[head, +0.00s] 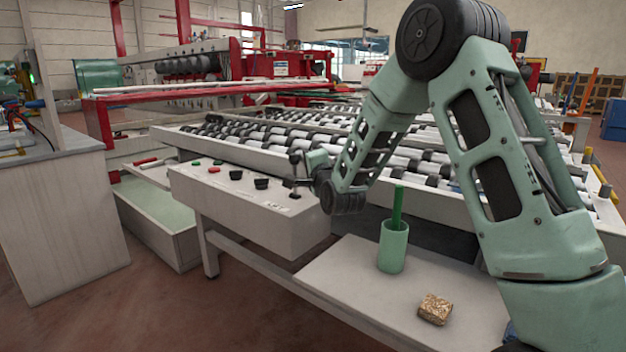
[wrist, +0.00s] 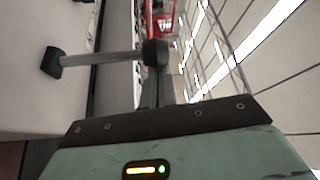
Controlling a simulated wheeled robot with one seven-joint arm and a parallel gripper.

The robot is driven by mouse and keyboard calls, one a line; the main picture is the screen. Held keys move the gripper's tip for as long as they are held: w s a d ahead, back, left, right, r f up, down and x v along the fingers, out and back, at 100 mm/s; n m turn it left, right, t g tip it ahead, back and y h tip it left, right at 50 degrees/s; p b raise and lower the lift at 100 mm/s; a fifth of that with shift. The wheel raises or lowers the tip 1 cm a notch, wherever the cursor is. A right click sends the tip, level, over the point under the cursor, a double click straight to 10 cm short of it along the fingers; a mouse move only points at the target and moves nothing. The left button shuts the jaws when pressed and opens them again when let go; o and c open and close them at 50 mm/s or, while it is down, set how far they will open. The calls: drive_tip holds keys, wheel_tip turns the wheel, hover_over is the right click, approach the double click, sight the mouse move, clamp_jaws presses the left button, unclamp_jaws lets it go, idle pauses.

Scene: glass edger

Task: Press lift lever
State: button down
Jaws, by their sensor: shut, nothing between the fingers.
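The lift lever (head: 294,174) stands upright at the right end of the white control box (head: 240,205) in the head view. In the wrist view, its grey rod (wrist: 100,57) runs sideways from a black base to a black knob (wrist: 155,52). My gripper (wrist: 157,78) is shut and empty, with its narrow fingers pointing at the knob. The fingertips are at or just short of the knob; I cannot tell whether they touch it. In the head view, my gripper (head: 304,160) is small and dark beside the lever, partly hidden by my wrist.
Red and green buttons and black knobs (head: 261,183) sit on the box left of the lever. The roller conveyor (head: 270,140) lies behind. A low shelf (head: 345,280) in front holds a green cup (head: 393,248) with a green stick and a brown block (head: 434,309).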

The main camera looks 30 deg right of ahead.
drive_tip(key=shift+s+a+f+n+t+y+b, duration=0.15)
drive_tip(key=shift+s+a+n+t+y+b, duration=0.25)
drive_tip(key=shift+a+n+b, duration=0.95)
drive_tip(key=shift+s+a+f+n+t+y+b, duration=0.1)
drive_tip(key=shift+s+a+n+t+y+b, duration=0.4)
drive_tip(key=shift+b, duration=1.55)
drive_tip(key=shift+s+a+f+n+t+b, duration=0.15)
drive_tip(key=shift+a+n+t+b, duration=0.45)
drive_tip(key=shift+n+b, duration=0.95)
drive_tip(key=shift+w+a, duration=0.1)
drive_tip(key=shift+a, duration=0.05)
drive_tip(key=shift+f, duration=0.1)
